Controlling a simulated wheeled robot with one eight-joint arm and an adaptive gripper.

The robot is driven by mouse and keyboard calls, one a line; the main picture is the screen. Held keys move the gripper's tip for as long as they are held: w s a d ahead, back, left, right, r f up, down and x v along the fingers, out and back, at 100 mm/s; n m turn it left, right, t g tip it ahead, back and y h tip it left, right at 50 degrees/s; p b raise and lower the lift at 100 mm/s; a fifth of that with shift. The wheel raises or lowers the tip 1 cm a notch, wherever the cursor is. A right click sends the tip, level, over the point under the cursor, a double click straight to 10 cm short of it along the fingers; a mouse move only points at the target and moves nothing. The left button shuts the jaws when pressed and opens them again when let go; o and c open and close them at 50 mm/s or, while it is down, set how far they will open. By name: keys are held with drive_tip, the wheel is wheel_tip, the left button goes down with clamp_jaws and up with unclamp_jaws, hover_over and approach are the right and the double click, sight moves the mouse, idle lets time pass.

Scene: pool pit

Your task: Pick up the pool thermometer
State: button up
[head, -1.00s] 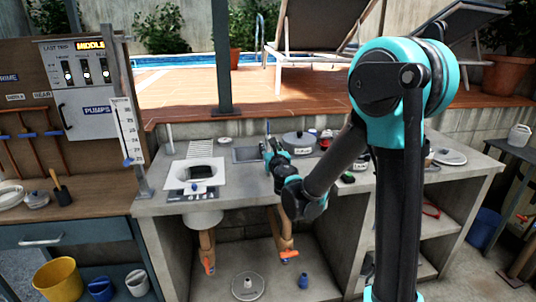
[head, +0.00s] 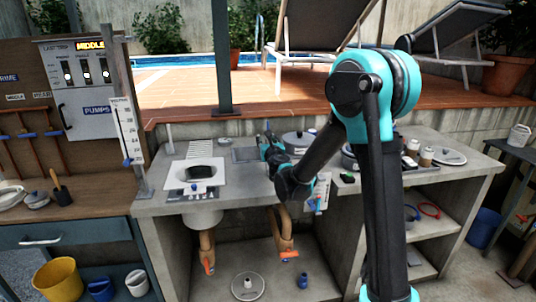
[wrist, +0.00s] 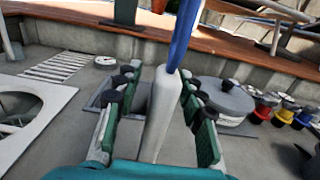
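A slim pale grey-white piece with a blue upper part (wrist: 163,108) stands between my fingers in the wrist view. It looks like the pool thermometer, but no scale shows on it. Its blue end runs out of the top of the frame, and its lower end is cut off by my gripper's body. My gripper (wrist: 158,85) is open, with one green, dark-padded finger on each side. Counter shows between the piece and the left finger; the right finger is very close to it, and contact cannot be told. In the head view my gripper (head: 268,140) is above the counter, right of the white basin.
The concrete counter (head: 232,196) holds a white basin plate (head: 222,174) on the left and a grey lidded pot (wrist: 225,98) to the right of my gripper. Small coloured containers (wrist: 283,110) stand beyond the pot. A low wall and deck edge (head: 330,122) run behind.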

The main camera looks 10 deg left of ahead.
clamp_jaws()
drive_tip(key=shift+r, duration=0.15)
idle(0.4)
wheel_tip(320, 180, up, 20)
idle(0.4)
